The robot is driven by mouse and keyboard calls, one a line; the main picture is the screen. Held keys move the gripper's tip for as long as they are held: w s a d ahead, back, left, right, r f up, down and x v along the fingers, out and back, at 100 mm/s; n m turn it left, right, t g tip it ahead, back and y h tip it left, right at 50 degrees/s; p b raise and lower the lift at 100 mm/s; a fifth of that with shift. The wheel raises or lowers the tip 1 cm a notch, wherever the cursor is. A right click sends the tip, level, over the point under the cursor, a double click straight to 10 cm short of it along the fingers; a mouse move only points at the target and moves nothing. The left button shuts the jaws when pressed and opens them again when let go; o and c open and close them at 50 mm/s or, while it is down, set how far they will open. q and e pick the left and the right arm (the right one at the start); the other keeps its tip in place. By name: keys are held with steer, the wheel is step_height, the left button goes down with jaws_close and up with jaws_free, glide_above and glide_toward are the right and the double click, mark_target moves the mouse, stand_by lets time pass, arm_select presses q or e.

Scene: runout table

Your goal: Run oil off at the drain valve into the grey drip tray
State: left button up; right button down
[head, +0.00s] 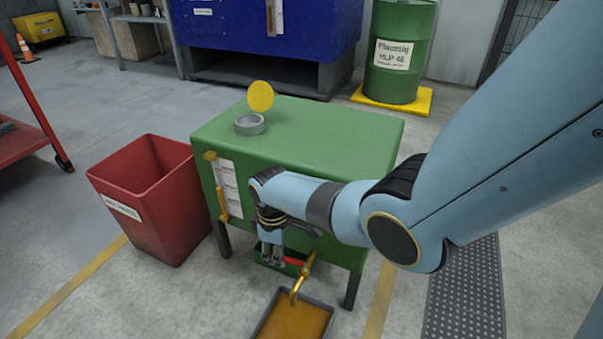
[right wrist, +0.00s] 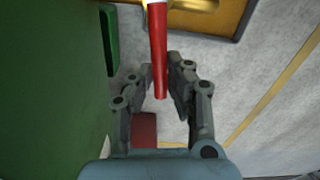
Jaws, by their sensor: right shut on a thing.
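The green tank (head: 350,140) stands on dark legs. Low on its front is the brass drain valve (head: 307,268) with a red lever (head: 294,262). My right gripper (head: 272,256) is at this lever. In the right wrist view the red lever (right wrist: 158,55) lies between the fingers of my right gripper (right wrist: 157,72), which is shut on it. Below the valve, the grey drip tray (head: 265,312) is on the floor with amber oil (head: 292,322) in it. A golden stream or spout (head: 297,290) reaches down towards the tray; I cannot tell which. My left gripper is not in view.
A red bin (head: 150,205) stands left of the tank. A grey ring-shaped filler neck (head: 249,124) with a raised yellow cap (head: 260,96) is on the tank top. A gauge (head: 222,190) is on its front. A green drum (head: 400,55) stands behind.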

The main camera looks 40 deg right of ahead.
steer(key=shift+w+d+r+m, duration=0.1)
steer(key=shift+w+d+m, duration=0.1)
steer(key=shift+d+m, duration=0.45)
steer(key=c, duration=1.4)
jaws_free()
steer(key=shift+a, duration=0.15)
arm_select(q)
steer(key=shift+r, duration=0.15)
arm_select(e)
steer(key=shift+r, duration=0.1)
arm_select(q)
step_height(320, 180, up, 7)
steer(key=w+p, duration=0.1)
steer(key=p, duration=0.5)
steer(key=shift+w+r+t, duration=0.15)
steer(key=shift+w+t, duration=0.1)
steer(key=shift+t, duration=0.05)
arm_select(e)
step_height(320, 180, up, 7)
steer(key=shift+a+f, duration=0.15)
steer(key=shift+s+f, duration=0.1)
steer(key=shift+s, duration=0.05)
